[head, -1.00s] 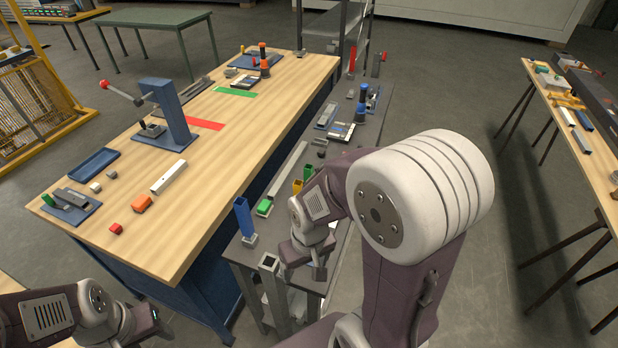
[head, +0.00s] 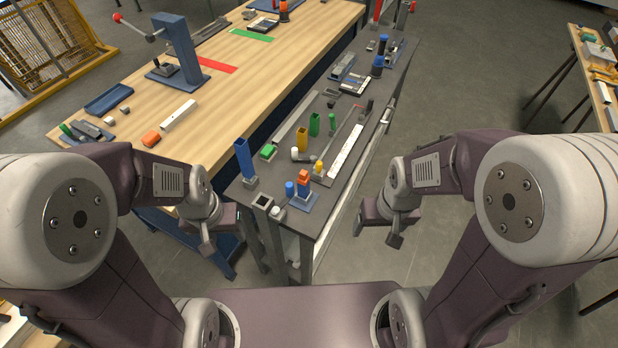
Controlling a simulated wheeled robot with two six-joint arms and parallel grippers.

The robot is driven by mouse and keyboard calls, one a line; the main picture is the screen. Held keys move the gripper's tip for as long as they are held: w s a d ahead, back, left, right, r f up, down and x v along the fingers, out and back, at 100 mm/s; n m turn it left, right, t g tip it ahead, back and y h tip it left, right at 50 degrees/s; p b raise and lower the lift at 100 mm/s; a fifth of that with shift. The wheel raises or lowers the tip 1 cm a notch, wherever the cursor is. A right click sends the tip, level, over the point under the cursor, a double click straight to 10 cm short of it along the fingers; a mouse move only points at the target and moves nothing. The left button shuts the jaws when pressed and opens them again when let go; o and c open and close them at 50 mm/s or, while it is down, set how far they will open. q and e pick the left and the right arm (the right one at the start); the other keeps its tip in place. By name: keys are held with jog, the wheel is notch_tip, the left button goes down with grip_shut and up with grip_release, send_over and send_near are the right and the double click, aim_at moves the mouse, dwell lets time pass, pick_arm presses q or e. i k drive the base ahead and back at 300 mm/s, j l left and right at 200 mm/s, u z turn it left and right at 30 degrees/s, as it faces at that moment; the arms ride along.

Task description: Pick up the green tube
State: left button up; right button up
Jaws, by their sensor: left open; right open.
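A green upright tube (head: 314,125) stands on the dark grey bench, right of a yellow upright tube (head: 302,138). A smaller green piece (head: 332,122) is just to its right. My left gripper (head: 210,250) hangs in front of the wooden bench, left of the grey bench's near end, apart from the tubes. My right gripper (head: 394,240) hangs over the floor, right of the grey bench. Both grippers are open and empty. Their fingertips are small in the picture.
A tall blue tube (head: 244,160) and a green block (head: 268,151) are on the grey bench's left side. A blue base with orange and blue pieces (head: 303,188) stands at its near end. A long white bar (head: 346,150) lies along the right. The wooden bench (head: 225,95) is on the left.

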aim_at(314, 125)
jog(key=l+u, duration=0.35)
jog(key=i+l+u, duration=0.2)
jog(key=l+u, duration=0.3)
jog(key=l, duration=0.15)
jog(key=i+l+u, duration=0.1)
jog(key=l+u, duration=0.4)
jog(key=l, duration=0.15)
jog(key=l+u, duration=0.45)
jog(key=l, duration=0.25)
jog(key=i+l+u, duration=0.1)
jog(key=l+u, duration=0.2)
